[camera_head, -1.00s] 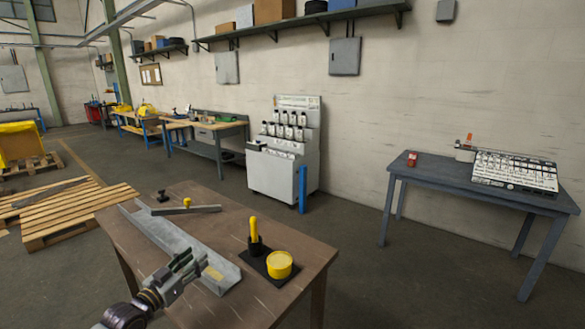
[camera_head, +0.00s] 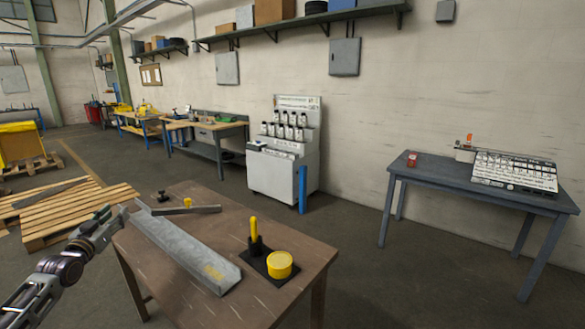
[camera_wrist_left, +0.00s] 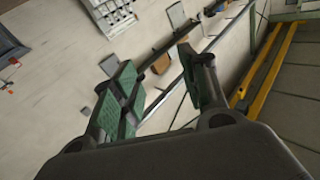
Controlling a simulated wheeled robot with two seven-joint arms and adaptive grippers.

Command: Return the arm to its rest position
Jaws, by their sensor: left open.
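My left arm comes in from the lower left in the head view. Its gripper (camera_head: 116,211) is raised beside the left edge of the brown table (camera_head: 292,262), pointing up and away. In the left wrist view the gripper (camera_wrist_left: 160,78) has its green-padded fingers apart with nothing between them. My right gripper is out of view.
Wooden pallets (camera_head: 50,222) lie left. A blue-grey table (camera_head: 450,188) stands right.

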